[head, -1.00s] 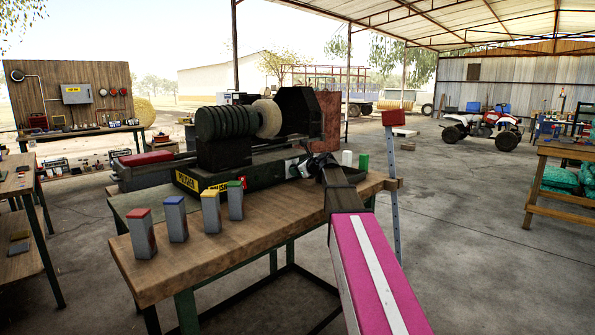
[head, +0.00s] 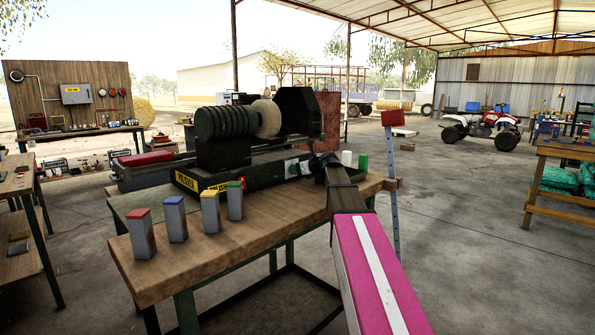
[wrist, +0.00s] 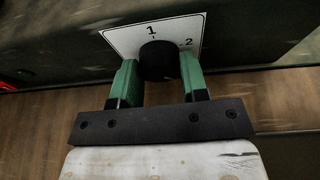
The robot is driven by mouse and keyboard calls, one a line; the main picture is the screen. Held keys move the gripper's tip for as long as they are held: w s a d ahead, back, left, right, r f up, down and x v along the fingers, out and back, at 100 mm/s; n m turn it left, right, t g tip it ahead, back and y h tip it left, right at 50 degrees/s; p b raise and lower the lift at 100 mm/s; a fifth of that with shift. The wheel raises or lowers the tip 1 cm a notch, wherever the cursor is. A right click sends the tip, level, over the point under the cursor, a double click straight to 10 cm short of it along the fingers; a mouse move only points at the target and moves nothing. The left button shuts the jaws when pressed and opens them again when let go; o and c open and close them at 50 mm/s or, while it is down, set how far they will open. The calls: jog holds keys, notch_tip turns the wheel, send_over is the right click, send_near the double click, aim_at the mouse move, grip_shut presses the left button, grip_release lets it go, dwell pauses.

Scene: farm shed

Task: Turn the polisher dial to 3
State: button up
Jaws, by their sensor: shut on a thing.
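The polisher (head: 240,172) stands on the wooden workbench (head: 225,240), with a dark green base and a yellow label. Its black round dial (wrist: 159,62) shows in the wrist view on a white plate (wrist: 122,40) marked 1 and 2. The 1 is above the dial and the 2 is to its right; a 3 is not visible. I see no pointer mark on the dial, so its setting cannot be told. My gripper (wrist: 159,70) has its green fingers on either side of the dial, shut on it. My arm hides the dial in the head view.
Several coloured-top blocks, red (head: 141,234), blue (head: 175,219), yellow (head: 211,212) and green (head: 235,201), stand on the bench's near left. White (head: 347,158) and green (head: 363,161) pieces stand behind my wrist. A red-topped post (head: 393,160) rises at the bench's right end.

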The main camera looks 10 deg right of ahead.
jog(key=o, duration=0.9)
jog(key=shift+s, duration=0.1)
jog(key=v, duration=1)
jog(key=shift+s+d+r, duration=0.1)
jog(key=shift+s+d, duration=0.15)
